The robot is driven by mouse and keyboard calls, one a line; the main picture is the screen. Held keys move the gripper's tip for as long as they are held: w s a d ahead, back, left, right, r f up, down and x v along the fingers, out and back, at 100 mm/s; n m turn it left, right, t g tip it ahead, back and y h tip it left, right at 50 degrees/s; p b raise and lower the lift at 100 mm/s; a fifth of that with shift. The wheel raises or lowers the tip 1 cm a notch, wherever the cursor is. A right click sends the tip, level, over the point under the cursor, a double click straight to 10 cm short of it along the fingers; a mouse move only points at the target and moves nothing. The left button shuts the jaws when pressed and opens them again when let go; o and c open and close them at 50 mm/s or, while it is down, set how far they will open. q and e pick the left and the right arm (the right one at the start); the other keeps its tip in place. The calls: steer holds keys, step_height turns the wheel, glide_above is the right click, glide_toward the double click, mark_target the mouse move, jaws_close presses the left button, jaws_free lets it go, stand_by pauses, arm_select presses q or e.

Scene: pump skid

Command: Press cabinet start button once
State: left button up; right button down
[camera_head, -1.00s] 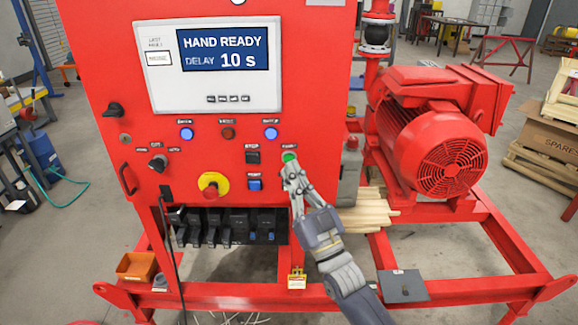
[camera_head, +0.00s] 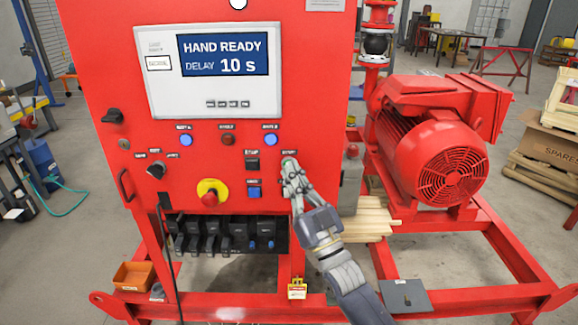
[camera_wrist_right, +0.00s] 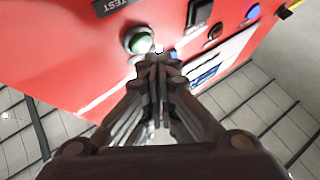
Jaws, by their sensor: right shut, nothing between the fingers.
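The red control cabinet (camera_head: 105,60) faces me. Its green button (camera_wrist_right: 139,41) sits at the right of the panel under a small label. The display (camera_head: 223,54) reads HAND READY, DELAY 10 s. My left gripper is out of view.
A black square switch (camera_head: 252,163) and a blue one (camera_head: 254,192) lie left of the button. A yellow-ringed red emergency stop (camera_head: 210,193) is lower left. A red motor (camera_head: 430,140) stands to the right on the skid frame.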

stand_by(0.8)
steer(key=shift+w+b, duration=0.3)
steer(key=shift+w, duration=0.15)
steer(key=shift+w+b, duration=0.4)
stand_by(0.4)
steer(key=shift+s, duration=0.15)
stand_by(0.3)
steer(key=shift+s+p, duration=0.55)
steer(key=shift+s, duration=0.15)
steer(key=s+p, duration=0.2)
steer(key=s, duration=0.3)
steer(key=shift+p, duration=0.3)
